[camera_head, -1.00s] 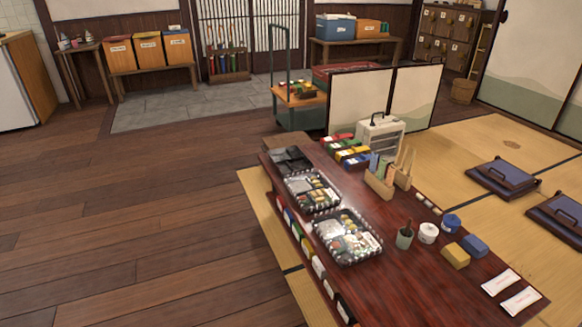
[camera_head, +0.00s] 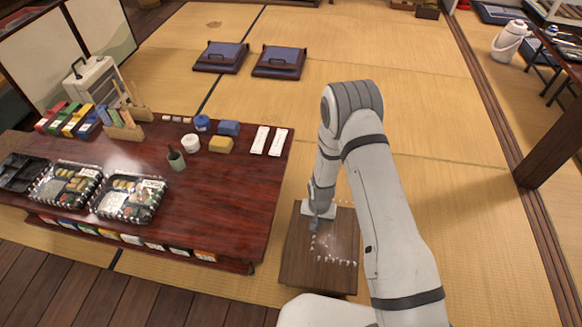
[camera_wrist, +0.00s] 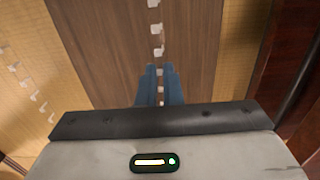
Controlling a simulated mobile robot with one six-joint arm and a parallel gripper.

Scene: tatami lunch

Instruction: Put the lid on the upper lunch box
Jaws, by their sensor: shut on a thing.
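Two black trays with checked rims and food in them, the lunch boxes, stand side by side on the red-brown table: one at the left (camera_head: 65,183) and one at the right (camera_head: 130,197). A clear lid, seen mostly by its small white edge marks (camera_head: 335,246), is at the small wooden side table. My gripper (camera_head: 314,227) is over that side table, pointing down and shut on the lid's edge. In the wrist view the blue fingers (camera_wrist: 160,72) are close together on a line of white marks. The clear sheet itself is hard to see, and its height above the wood is unclear.
The side table (camera_head: 300,272) stands right of the red-brown table (camera_head: 235,185), with a narrow gap of tatami. A green cup (camera_head: 176,158), white pot (camera_head: 191,142), yellow block (camera_head: 220,145) and white packets (camera_head: 269,141) stand on the long table. Dark compartment trays (camera_head: 20,172) lie far left.

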